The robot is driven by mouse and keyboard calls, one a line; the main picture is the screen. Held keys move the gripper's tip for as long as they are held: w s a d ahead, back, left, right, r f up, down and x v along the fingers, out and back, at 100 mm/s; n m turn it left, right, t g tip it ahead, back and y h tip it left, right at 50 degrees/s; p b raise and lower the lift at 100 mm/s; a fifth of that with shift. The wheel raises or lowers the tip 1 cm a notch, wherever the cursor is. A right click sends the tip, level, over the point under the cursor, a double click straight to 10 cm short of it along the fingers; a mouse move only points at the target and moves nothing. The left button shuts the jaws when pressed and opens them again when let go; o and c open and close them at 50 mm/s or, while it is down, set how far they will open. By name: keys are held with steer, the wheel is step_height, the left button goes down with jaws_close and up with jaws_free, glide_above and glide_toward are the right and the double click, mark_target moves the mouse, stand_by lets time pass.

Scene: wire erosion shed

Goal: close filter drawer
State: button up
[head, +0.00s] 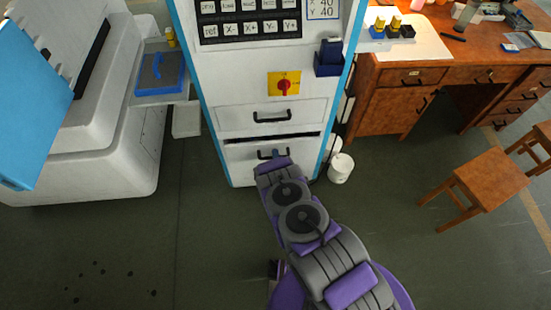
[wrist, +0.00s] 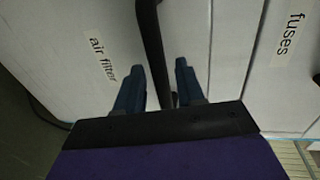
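The filter drawer (head: 240,153) is the lower drawer of the white machine cabinet, and a dark gap along its top shows it stands slightly out. In the wrist view its front (wrist: 75,25) carries the label "air filter". Its dark bar handle (wrist: 150,35) runs between the two blue fingers of my gripper (wrist: 159,72). The fingers are apart, with visible space between them and the bar, so my gripper is open around the handle. In the head view my gripper (head: 274,154) is at the drawer handle, and my arm partly hides the drawer front.
The closed-looking drawer above (head: 235,118) has its own handle; a "fuses" label (wrist: 288,33) shows in the wrist view. A white bucket (head: 341,168) stands right of the cabinet. A wooden desk (head: 390,105) and stool (head: 485,182) are further right.

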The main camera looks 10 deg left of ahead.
steer(key=shift+w, duration=0.25)
steer(key=shift+c, duration=0.3)
steer(key=shift+s+f, duration=0.1)
jaws_close()
